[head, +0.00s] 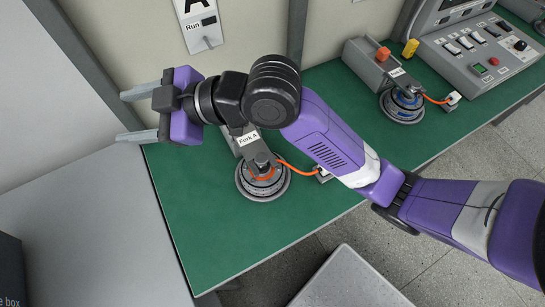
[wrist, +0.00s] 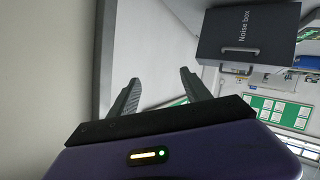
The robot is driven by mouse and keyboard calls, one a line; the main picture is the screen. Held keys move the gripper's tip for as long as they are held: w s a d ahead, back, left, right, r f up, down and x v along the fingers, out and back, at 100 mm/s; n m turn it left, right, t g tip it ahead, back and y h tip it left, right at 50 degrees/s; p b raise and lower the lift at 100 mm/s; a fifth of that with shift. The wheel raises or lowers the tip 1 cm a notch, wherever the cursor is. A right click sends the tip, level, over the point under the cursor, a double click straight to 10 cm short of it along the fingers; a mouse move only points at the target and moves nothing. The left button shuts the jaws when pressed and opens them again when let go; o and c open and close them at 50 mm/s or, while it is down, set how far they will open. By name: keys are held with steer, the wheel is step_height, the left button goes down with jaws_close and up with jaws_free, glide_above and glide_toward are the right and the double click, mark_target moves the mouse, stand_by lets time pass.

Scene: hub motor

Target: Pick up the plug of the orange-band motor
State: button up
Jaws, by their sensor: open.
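The orange-band motor (head: 262,186) sits on the green bench mat, below a fork labelled "Fork A" (head: 249,140). An orange cable (head: 295,170) runs from it to the right, to a small pale plug (head: 323,174) close beside my forearm, which partly hides that spot. Whether the plug sits in a socket is unclear. My gripper (head: 120,116) is open and empty, above and left of the motor, pointing left away from the plug. Its two fingers also show apart in the wrist view (wrist: 160,80), with no plug or motor there.
A blue-band motor (head: 403,104) with its own orange cable and plug (head: 452,98) stands at the right, by a control panel (head: 485,50). A "Run" sign (head: 199,25) is on the wall. A black noise box (wrist: 246,38) shows in the wrist view. The front mat is clear.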

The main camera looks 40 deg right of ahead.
steer(key=s+d+f+n+g+h, duration=0.1)
steer(key=s+d+f+g+h, duration=0.25)
steer(key=d+f, duration=0.45)
steer(key=s+d+f+n+g+h, duration=0.25)
steer(key=s+d+f, duration=0.25)
steer(key=d+f, duration=0.35)
steer(key=s+d+f+g+h, duration=0.1)
steer(key=s+d+f, duration=0.1)
steer(key=s+d, duration=0.2)
steer(key=s+d+f+g+h, duration=0.1)
steer(key=s+d+g, duration=0.1)
steer(key=s+d, duration=0.3)
steer(key=s+d+f+m+g+h, duration=0.1)
steer(key=s+d+f+g, duration=0.1)
steer(key=s+d, duration=0.3)
steer(key=shift+d+f, duration=0.3)
steer(key=shift+f, duration=0.05)
steer(key=shift+s+d+f+p, duration=0.1)
steer(key=shift+d+f+p, duration=0.05)
steer(key=shift+f+p, duration=1)
steer(key=shift+f, duration=2.7)
jaws_close()
